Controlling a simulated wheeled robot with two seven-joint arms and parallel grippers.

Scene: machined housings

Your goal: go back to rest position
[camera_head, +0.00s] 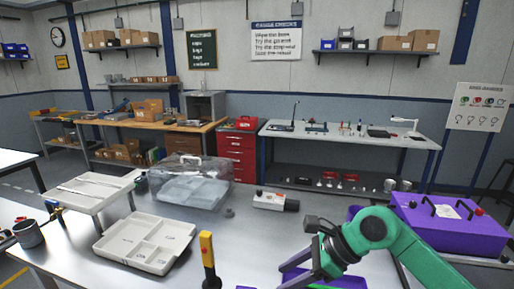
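My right arm, green with dark joints, comes in from the lower right. Its dark gripper (317,265) points down over the near table, in front of a purple open container (293,275). The fingers are small and dark against the arm, so I cannot tell whether they are open or shut. I see nothing clearly held. My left gripper does not show. A light grey block with a dark end (270,201) lies on the table behind the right gripper, apart from it.
A white compartment tray (112,252) and a yellow-and-black upright tool (207,258) are on the near table. A clear-lidded case (182,168) stands behind. A grey cup (29,234) is at far left; a purple case (446,238) is beside my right arm.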

